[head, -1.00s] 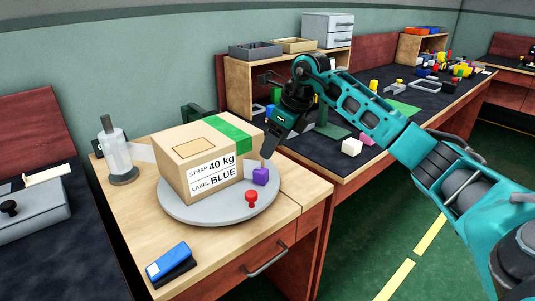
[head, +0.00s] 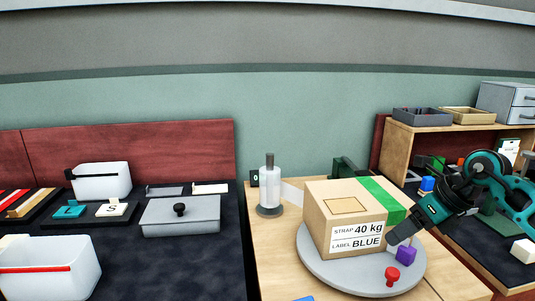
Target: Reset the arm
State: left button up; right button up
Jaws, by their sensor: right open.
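My right gripper (head: 400,232) is at the right of the head view, pointing down and left. It is open, with its tip at the right side of the cardboard box (head: 325,228); I cannot tell whether it touches the box. The box has a green strap and a label reading "STRAP 40 kg, LABEL BLUE". It sits on a round grey turntable (head: 350,281). My left gripper is not in view.
A white roll on a stand (head: 269,188) is left of the box. On the dark left bench are a grey lidded box (head: 180,215), a white bin (head: 50,270) and a white container (head: 100,181). A wooden shelf (head: 400,150) with trays stands at the right.

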jog(key=s+a+r+m+t+y+p, duration=0.1)
jog(key=s+a+m+t+y+p, duration=0.15)
jog(key=a+m+y, duration=0.55)
jog(key=s+a+m+t+y+p, duration=0.2)
jog(key=s+a+t+y, duration=0.1)
jog(key=a, duration=0.9)
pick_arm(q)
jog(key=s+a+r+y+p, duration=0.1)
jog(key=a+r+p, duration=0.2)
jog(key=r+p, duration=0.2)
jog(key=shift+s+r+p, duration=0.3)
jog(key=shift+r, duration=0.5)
pick_arm(e)
jog(key=s+d+f+m+h, duration=0.3)
jog(key=s+f+m+h, duration=0.4)
jog(key=m, duration=0.7)
jog(key=s+d+f+m+t+h, duration=0.1)
jog(key=s+d+f+m+h, duration=0.2)
jog(key=s+f+m+h, duration=0.4)
notch_tip(320, 180, down, 4)
jog(key=s+m, duration=0.2)
jog(key=m, duration=0.6)
jog(key=shift+s, duration=0.2)
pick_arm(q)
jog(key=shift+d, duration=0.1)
pick_arm(e)
jog(key=shift+r, duration=0.15)
jog(key=shift+c, duration=0.2)
